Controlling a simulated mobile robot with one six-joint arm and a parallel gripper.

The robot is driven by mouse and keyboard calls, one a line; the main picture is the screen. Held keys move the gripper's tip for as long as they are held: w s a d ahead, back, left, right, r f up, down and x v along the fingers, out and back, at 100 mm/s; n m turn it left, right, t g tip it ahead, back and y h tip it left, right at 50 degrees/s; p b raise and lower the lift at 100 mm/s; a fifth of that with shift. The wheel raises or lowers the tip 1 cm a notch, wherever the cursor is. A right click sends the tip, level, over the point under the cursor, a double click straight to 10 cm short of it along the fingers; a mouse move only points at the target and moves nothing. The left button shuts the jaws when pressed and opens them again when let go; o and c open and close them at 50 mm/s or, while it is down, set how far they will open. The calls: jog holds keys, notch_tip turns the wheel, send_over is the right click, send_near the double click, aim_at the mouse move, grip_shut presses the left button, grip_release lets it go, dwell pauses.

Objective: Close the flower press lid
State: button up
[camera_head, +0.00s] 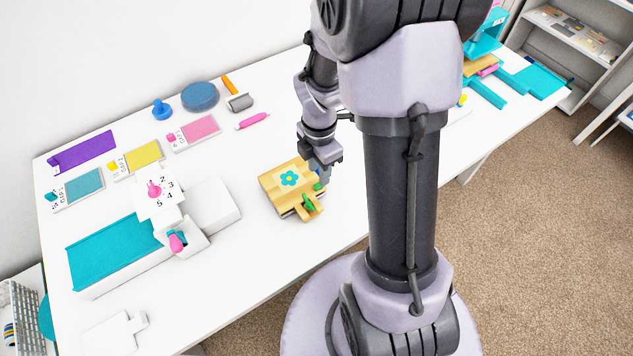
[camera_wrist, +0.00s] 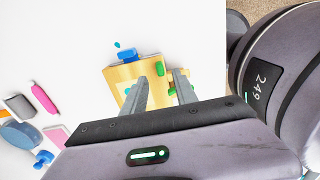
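The flower press (camera_head: 285,194) is a small yellow wooden box on the white table, with a teal flower on its lid (camera_head: 277,184). The lid lies over the base; a dark gap shows along its front edge, and I cannot tell whether it is fully down. A yellow and green latch-like part (camera_head: 309,206) sits at the front corner. My gripper (camera_head: 320,168) is at the right side of the press, partly hidden by my arm. In the wrist view my gripper (camera_wrist: 161,88) is open, its two fingers apart over the press (camera_wrist: 122,74), with nothing seen between them but yellow surface.
Left of the press stands a white and teal device with a number dial (camera_head: 157,189). Behind lie a pink marker (camera_head: 252,121), a grey roll (camera_head: 239,102), a blue disc (camera_head: 200,96) and several coloured cards. A teal device (camera_head: 487,42) stands at the far right. Table around the press is clear.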

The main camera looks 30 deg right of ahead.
aim_at(296, 187)
notch_tip(296, 187, down, 5)
jog(key=shift+f+b, duration=0.15)
jog(key=shift+b, duration=0.65)
grip_shut()
dwell(0.8)
